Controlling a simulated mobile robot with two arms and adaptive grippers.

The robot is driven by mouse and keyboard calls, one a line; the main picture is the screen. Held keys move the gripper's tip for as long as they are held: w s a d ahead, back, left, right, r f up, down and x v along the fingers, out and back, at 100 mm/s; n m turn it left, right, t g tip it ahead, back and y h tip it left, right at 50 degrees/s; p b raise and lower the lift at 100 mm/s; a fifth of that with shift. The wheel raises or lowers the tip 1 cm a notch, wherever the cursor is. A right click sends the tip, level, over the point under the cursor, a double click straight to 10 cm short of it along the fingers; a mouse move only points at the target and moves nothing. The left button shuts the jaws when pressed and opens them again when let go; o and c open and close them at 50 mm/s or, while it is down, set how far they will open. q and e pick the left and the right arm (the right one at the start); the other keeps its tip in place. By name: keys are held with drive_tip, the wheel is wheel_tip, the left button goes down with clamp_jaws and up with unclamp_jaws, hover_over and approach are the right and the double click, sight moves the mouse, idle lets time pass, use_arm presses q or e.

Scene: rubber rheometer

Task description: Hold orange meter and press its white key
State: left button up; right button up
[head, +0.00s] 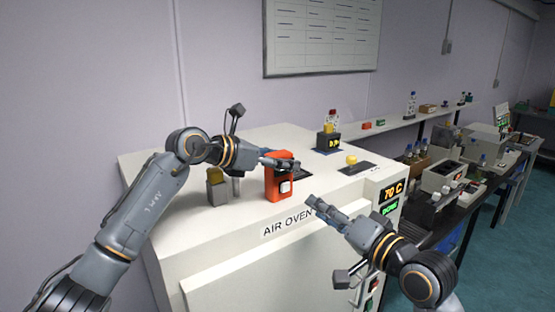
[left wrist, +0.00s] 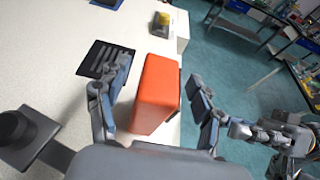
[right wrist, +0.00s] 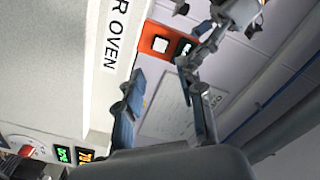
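The orange meter (head: 279,188) stands upright near the front edge of the white oven's top. Its white key (head: 285,187) faces the front; the key also shows in the right wrist view (right wrist: 160,45), beside a dark display. My left gripper (head: 283,163) is at the meter's top. In the left wrist view its fingers (left wrist: 162,105) are apart on either side of the orange body (left wrist: 157,85), with gaps visible. My right gripper (head: 322,207) is in front of the oven, lower and right of the meter. Its fingers (right wrist: 163,105) are apart and empty, clear of the key.
The oven's lit panel (head: 391,193) is at the right front. A cluttered bench (head: 445,190) stands to the right.

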use_arm(q)
drive_tip(key=c, duration=1.1)
drive_tip(key=shift+c, duration=0.7)
use_arm(e)
drive_tip(key=shift+c, duration=0.8)
clamp_jaws()
